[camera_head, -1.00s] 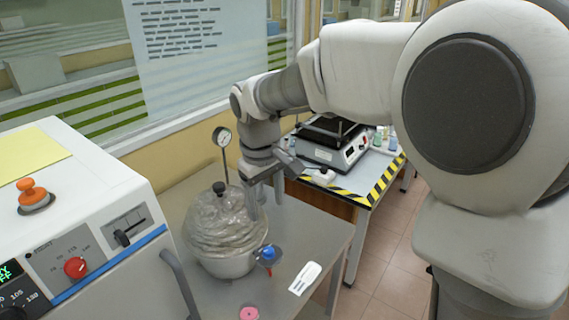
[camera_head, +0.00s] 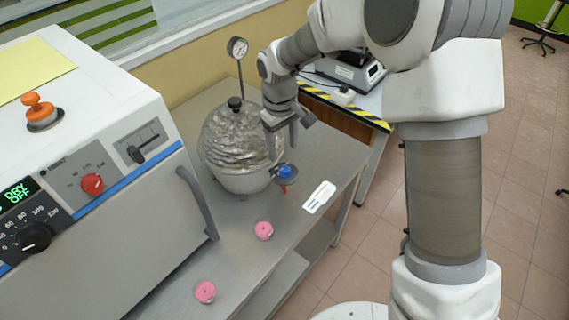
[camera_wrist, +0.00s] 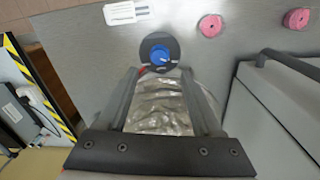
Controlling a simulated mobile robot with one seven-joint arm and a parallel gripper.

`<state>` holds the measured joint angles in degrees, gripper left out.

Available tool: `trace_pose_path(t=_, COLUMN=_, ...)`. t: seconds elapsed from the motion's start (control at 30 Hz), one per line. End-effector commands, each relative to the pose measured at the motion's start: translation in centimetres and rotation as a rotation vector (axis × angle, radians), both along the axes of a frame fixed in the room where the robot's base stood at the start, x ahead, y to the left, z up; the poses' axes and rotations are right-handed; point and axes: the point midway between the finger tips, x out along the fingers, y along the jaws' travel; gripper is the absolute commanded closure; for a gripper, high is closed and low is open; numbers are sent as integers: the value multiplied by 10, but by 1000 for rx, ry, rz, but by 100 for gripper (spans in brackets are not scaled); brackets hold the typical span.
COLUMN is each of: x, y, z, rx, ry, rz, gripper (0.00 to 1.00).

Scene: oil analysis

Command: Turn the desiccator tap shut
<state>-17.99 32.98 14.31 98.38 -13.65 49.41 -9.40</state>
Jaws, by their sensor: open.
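The desiccator (camera_head: 226,150) is a rounded vessel with a crinkled, shiny grey dome, a dark top knob and a pale lower bowl. It stands on the metal table. Its tap (camera_head: 286,171) has a blue knob at the bowl's right front side. In the wrist view the blue tap (camera_wrist: 160,54) sits on a dark round disc, just beyond the fingertips. My gripper (camera_head: 283,150) is open and empty, pointing down beside the dome, above and near the tap. In the wrist view its fingers (camera_wrist: 162,72) straddle part of the dome (camera_wrist: 160,105). I cannot tell whether they touch it.
A pressure gauge (camera_head: 238,48) stands on a stem behind the desiccator. A white label (camera_head: 319,197) and two pink discs (camera_head: 264,230) (camera_head: 205,291) lie on the table (camera_head: 338,152). An oven-like instrument (camera_head: 100,170) with a protruding handle (camera_head: 197,203) stands at left.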

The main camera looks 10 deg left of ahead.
Motion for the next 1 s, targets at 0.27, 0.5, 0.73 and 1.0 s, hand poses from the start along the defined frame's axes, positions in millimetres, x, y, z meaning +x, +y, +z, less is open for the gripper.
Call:
trace_pose_path(t=0.27, x=1, y=-2, z=-55, rx=-2, ry=3, rz=1, gripper=33)
trace_pose_path(t=0.5, x=3, y=-3, z=-77, rx=-1, ry=1, rz=-1, gripper=33)
trace_pose_path(t=0.73, x=3, y=-3, z=-79, rx=0, ry=-1, rz=-1, gripper=33)
trace_pose_path(t=1.0, x=3, y=-3, z=-79, rx=-1, ry=-1, rz=-1, gripper=67)
